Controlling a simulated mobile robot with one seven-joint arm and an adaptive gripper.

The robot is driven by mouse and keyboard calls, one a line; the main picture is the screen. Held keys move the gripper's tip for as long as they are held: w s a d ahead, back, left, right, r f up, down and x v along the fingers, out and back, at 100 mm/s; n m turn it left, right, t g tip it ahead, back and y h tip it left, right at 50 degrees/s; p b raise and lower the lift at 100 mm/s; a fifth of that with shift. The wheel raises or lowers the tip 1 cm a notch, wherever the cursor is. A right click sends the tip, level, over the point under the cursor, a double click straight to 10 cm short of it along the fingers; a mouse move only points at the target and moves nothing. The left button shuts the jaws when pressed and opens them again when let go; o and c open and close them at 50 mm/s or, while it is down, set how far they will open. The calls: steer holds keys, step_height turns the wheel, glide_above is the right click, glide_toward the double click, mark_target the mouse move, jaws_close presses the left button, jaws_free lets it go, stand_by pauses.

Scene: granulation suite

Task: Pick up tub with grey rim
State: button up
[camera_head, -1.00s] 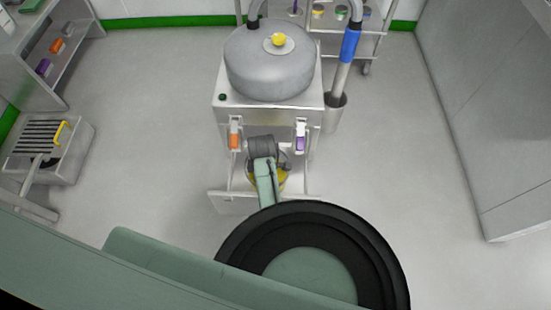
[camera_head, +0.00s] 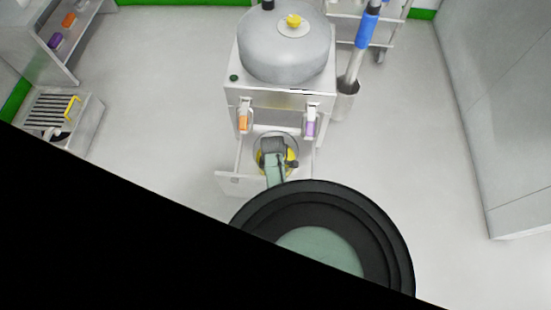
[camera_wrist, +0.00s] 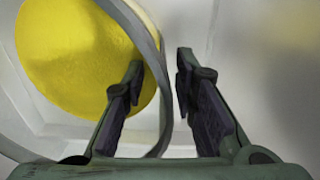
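The tub with the grey rim (camera_wrist: 146,34) fills the left of the wrist view, with yellow material (camera_wrist: 80,55) inside. My gripper (camera_wrist: 160,64) is open, with one finger on each side of the rim. The left finger is over the inside of the tub and the right finger is outside it. A gap shows on the right side of the rim; whether the left finger touches is unclear. In the head view, my gripper (camera_head: 275,150) partly covers the tub, and yellow (camera_head: 262,160) shows beside it.
The tub sits in a pulled-out drawer (camera_head: 235,184) under a machine with a grey domed vessel (camera_head: 285,55). An orange-marked tag (camera_head: 243,118) and a purple-marked tag (camera_head: 310,122) hang above it. A blue-handled tool (camera_head: 366,30) stands right.

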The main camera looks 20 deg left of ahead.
steer(key=shift+c, duration=0.5)
jaws_close()
steer(key=shift+r, duration=0.1)
